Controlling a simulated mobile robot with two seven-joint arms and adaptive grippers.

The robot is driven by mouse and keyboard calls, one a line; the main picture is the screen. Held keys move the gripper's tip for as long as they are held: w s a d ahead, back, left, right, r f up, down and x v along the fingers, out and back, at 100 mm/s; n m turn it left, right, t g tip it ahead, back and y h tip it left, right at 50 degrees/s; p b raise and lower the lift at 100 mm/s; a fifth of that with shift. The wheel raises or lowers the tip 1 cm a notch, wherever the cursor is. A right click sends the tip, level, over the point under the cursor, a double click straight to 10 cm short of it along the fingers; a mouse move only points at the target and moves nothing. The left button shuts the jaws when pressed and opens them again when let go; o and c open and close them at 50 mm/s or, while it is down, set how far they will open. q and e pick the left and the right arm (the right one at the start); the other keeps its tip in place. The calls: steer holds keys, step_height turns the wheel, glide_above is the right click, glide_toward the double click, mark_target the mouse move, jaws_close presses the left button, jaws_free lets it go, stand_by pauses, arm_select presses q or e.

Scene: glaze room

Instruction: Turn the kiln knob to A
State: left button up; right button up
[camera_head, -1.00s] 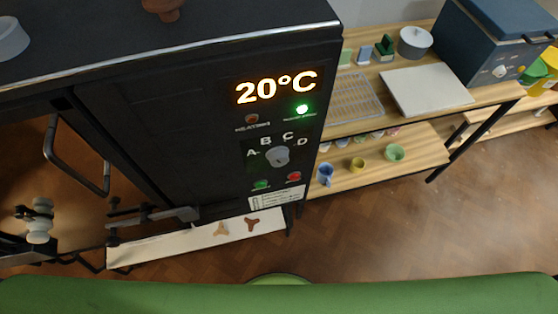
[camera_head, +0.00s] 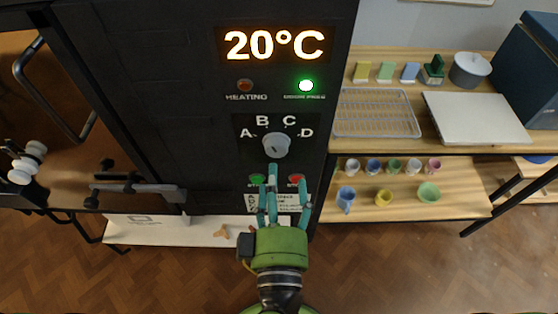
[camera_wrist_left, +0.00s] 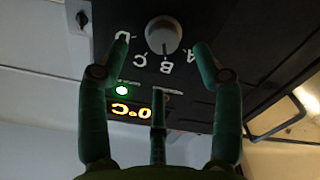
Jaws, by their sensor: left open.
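The kiln knob (camera_head: 276,145) is a round grey dial on the black front panel, with letters A, B, C and D arranged around its upper side. It also shows in the left wrist view (camera_wrist_left: 163,35), upside down, with a dark line that seems to point roughly towards B. My left gripper (camera_head: 273,187) is open and empty just below the knob in the head view, its fingers towards the panel. In the left wrist view two fingertips (camera_wrist_left: 162,43) flank the knob with gaps on both sides. My right gripper is not in view.
The kiln display (camera_head: 274,45) reads 20°C above a dark heating lamp (camera_head: 245,86) and a lit green lamp (camera_head: 306,86). A green button (camera_head: 257,180) and red button (camera_head: 297,180) sit close below the knob. A wooden shelf (camera_head: 470,197) with cups stands to the right.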

mark_target(277, 152)
arm_select(q)
steer(key=w+p, duration=0.1)
steer(key=w, duration=0.2)
steer(key=w+p, duration=0.1)
steer(key=w, duration=0.2)
steer(key=shift+w+a+r, duration=0.1)
steer(key=shift+w+a, duration=0.1)
steer(key=shift+w, duration=0.35)
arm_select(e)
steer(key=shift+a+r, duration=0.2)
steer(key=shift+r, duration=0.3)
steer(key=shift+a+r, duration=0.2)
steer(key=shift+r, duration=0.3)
arm_select(q)
steer(key=c, duration=1.1)
steer(key=shift+s, duration=0.15)
steer(key=shift+c, duration=0.2)
